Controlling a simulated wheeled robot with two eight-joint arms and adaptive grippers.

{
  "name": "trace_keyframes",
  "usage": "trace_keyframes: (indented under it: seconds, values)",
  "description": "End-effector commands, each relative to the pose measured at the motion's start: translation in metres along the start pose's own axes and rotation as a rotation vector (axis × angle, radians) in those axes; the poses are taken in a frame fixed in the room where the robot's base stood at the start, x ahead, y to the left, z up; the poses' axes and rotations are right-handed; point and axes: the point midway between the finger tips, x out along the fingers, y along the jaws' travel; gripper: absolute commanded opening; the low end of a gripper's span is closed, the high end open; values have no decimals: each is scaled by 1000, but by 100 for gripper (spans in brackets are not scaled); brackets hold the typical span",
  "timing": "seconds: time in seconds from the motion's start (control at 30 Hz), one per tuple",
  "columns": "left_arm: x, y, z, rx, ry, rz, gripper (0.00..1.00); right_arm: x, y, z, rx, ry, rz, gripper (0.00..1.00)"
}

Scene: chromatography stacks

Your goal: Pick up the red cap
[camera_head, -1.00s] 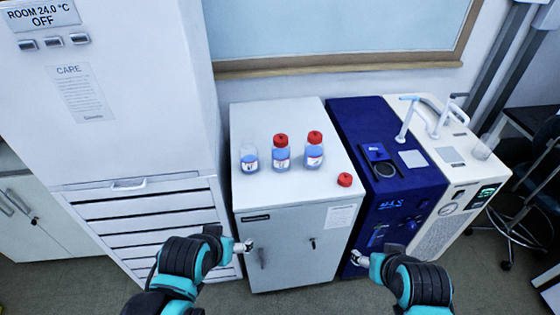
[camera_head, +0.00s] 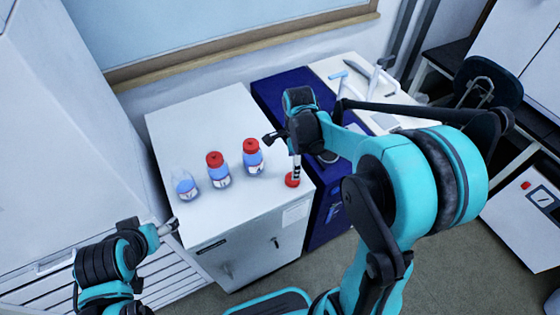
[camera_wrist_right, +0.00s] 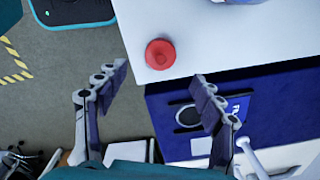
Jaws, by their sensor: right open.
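The red cap (camera_head: 292,180) lies on the white cabinet top near its front right corner. In the right wrist view the red cap (camera_wrist_right: 160,54) shows whole, beyond and roughly between the spread fingertips. My right gripper (camera_head: 296,168) hangs just above the cap in the head view. In the right wrist view my right gripper (camera_wrist_right: 158,80) is open and empty, with the cap not between its fingers. My left gripper (camera_head: 168,227) is beside the cabinet's front left edge; its fingers are too small to judge.
On the white cabinet (camera_head: 195,125) stand an uncapped bottle (camera_head: 185,187) and two red-capped bottles (camera_head: 218,170) (camera_head: 254,158), left of the cap. A dark blue instrument (camera_head: 285,88) adjoins the cabinet on the right. The cabinet's front edge is close to the cap.

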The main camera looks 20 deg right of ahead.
Motion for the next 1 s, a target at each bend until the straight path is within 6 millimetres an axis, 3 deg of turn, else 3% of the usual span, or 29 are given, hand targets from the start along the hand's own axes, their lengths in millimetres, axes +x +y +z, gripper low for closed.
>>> trace_keyframes:
  seconds: [0.47,0.7,0.97,1.0]
  values:
    - [10,0,8,0,0,0,79,43,-2,-3,75,4,23,68]
    - [23,0,17,0,0,0,79,80,0,-5,74,4,22,68]
    - [23,0,17,0,0,0,79,83,0,-5,74,4,22,68]
    - [23,0,17,0,0,0,79,83,0,-5,73,4,22,60]
